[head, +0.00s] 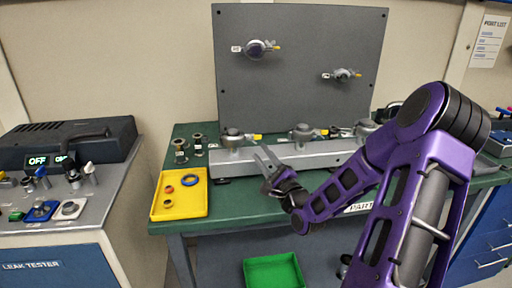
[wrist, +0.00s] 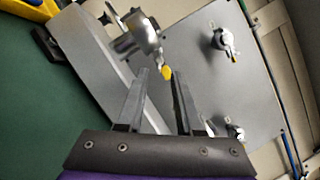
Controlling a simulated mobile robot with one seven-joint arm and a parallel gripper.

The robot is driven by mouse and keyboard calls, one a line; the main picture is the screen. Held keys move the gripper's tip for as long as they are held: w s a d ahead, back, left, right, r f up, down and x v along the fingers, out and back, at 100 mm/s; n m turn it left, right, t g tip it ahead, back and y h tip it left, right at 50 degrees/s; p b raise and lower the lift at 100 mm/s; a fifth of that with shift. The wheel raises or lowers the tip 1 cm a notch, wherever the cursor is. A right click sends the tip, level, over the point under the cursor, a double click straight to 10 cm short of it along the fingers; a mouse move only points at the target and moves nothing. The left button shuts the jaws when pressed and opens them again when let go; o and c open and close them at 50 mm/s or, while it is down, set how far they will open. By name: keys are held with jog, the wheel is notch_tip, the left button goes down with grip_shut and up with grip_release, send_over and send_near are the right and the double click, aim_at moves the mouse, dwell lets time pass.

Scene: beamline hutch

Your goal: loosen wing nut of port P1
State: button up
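Silver clamp fittings with yellow tips stand along the grey metal bar (head: 270,158): a left one (head: 233,137), a middle one (head: 302,133) and a right one (head: 366,128). Two more, an upper-left fitting (head: 260,48) and a lower-right fitting (head: 343,75), are on the upright grey panel. I cannot read which is P1. My gripper (head: 263,152) is open and empty in front of the bar, between the left and middle fittings. In the wrist view, a silver fitting (wrist: 143,34) lies beyond my fingertips, its yellow wing tip (wrist: 166,73) appearing between them.
A yellow tray (head: 157,207) with rings sits on the green table (head: 228,198) at left, near several dark metal fittings (head: 181,150). A green bin (head: 273,272) is below the table's front. The leak tester (head: 68,140) stands left. The upright panel (head: 300,100) rises behind the bar.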

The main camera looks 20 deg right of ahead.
aim_at(253, 142)
jog(key=shift+x, duration=2.3)
jog(key=shift+c, duration=0.2)
grip_shut()
